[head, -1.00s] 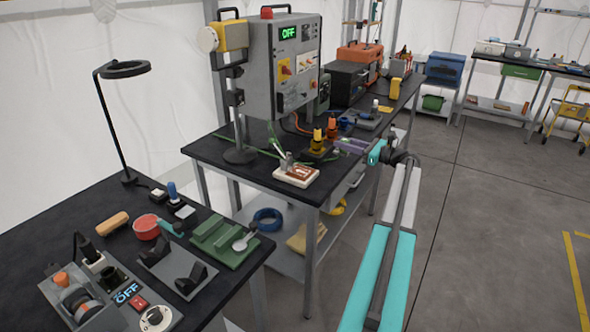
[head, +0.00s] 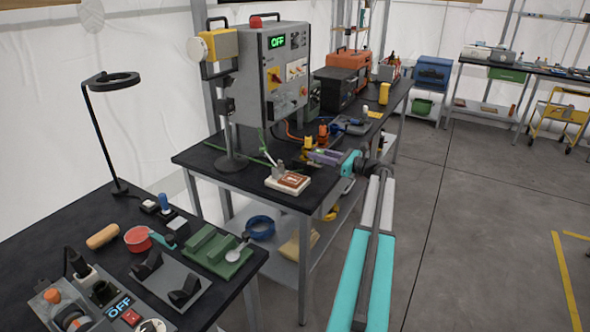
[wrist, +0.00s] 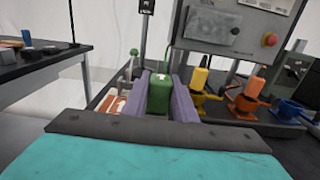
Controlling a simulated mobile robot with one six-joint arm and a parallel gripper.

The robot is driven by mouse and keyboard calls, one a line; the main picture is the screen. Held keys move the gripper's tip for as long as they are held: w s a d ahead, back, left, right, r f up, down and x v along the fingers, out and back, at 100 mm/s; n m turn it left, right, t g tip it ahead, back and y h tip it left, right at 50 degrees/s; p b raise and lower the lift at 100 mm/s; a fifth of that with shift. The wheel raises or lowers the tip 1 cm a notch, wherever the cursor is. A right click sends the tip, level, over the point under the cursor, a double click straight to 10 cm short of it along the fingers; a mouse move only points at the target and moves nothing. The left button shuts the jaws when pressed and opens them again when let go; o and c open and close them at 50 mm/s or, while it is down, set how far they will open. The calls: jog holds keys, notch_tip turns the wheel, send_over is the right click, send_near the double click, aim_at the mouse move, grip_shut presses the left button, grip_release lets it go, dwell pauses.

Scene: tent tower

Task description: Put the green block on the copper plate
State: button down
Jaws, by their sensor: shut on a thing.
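My gripper (wrist: 159,98) has two purple fingers, shut on a green block (wrist: 159,92) that stands between them in the wrist view. In the head view my gripper (head: 318,156) is over the middle black table, to the right of and above the plate in the picture; the block cannot be made out there. The copper plate (head: 292,179) is a brown-red square on a white base near the table's front corner. In the wrist view the plate (wrist: 115,105) shows to the left of the block, partly hidden by the left finger.
A grey control box (head: 277,75) with a green OFF display stands behind the plate. A yellow valve (wrist: 197,86) and an orange valve (wrist: 250,98) stand to the right of the block. The near table (head: 60,215) holds a red bowl (head: 137,238) and other items. Open floor lies right.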

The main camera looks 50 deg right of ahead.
jog(key=w+a, duration=0.1)
jog(key=a, duration=0.2)
jog(key=w+a+p, duration=0.1)
jog(key=a, duration=0.1)
jog(key=w+a, duration=0.2)
jog(key=a, duration=0.1)
jog(key=shift+a+f, duration=0.35)
jog(key=shift+f, duration=0.05)
jog(key=shift+s+f+p, duration=0.1)
jog(key=shift+f+p, duration=0.5)
jog(key=shift+f, duration=1.15)
jog(key=shift+f, duration=0.2)
jog(key=c, duration=1.5)
grip_release()
jog(key=shift+o, duration=0.2)
jog(key=shift+r, duration=0.15)
